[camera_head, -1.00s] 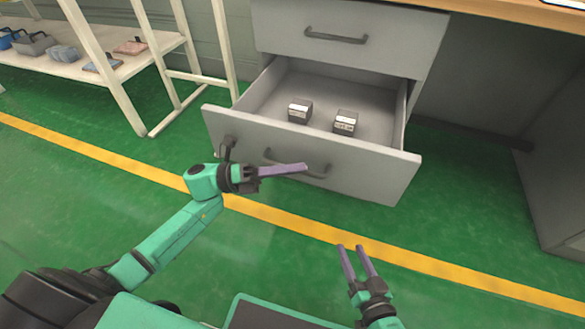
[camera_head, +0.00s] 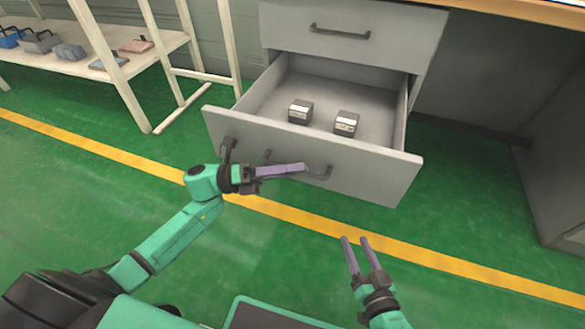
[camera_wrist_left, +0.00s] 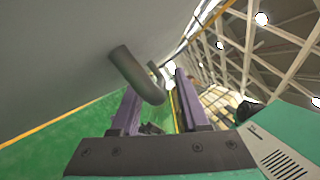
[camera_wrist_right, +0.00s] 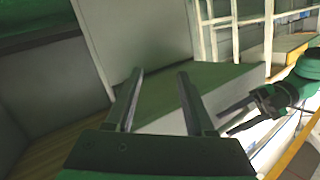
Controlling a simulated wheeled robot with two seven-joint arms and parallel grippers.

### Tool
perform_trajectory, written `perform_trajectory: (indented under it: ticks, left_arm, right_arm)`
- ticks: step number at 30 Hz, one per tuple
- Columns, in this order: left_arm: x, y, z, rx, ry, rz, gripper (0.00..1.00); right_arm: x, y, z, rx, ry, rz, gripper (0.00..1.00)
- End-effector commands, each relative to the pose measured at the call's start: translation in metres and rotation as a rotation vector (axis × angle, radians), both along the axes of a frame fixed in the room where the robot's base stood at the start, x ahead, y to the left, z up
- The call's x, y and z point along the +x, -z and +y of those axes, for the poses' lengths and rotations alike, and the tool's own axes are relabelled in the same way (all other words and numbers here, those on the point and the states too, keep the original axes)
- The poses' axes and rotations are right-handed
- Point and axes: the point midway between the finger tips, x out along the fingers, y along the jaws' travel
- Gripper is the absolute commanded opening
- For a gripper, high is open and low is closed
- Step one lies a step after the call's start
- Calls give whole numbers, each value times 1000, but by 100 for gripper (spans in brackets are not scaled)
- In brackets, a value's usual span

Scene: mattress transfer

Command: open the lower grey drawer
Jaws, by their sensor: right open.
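The lower grey drawer (camera_head: 375,178) stands well out of its cabinet, its inside visible from above. Its dark handle (camera_head: 318,174) is on the front face and also shows in the left wrist view (camera_wrist_left: 136,74). My left gripper (camera_head: 303,168) is at this handle; its purple fingers are apart in the left wrist view (camera_wrist_left: 158,95), with the handle bar reaching between them. Whether they touch it is unclear. My right gripper (camera_head: 355,240) is open and empty, low in front of the drawer, above the floor.
Two small dark boxes with pale labels, the left one (camera_head: 300,111) and the right one (camera_head: 346,123), lie in the drawer. The upper drawer (camera_head: 400,35) is shut above it. A white shelf (camera_head: 130,66) with several items stands at left. Green floor is free in front.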

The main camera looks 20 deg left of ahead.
Motion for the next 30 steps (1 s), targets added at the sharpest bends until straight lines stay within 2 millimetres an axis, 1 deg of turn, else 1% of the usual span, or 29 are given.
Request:
perform_trajectory:
  ticks: [7,11,12,14,15,16,21,24,27,30]
  left_arm:
    - [0,0,2,0,0,1,45]
    - [-4,4,15,1,-1,5,45]
    - [-6,5,22,1,-1,5,45]
    - [-10,8,36,3,-2,5,45]
    - [-13,10,48,3,-3,6,45]
    - [-16,12,56,4,-2,6,45]
    - [-29,23,103,3,-3,5,45]
    - [-35,28,123,3,-2,2,45]
    - [-38,30,134,1,-1,0,45]
    - [-39,31,138,0,-1,0,45]
  right_arm:
    - [-1,0,0,1,-1,3,55]
    - [-4,4,1,2,-4,22,55]
    - [-8,8,2,2,-6,42,55]
    - [-33,35,2,-13,-19,131,55]
    - [-46,49,2,-22,-29,177,55]
    - [-53,55,2,-25,-33,201,55]
    - [-50,50,2,-26,-35,195,55]
    - [-50,50,3,-27,-35,194,55]
    - [-50,49,3,-26,-34,192,55]
    - [-49,49,3,-26,-34,191,55]
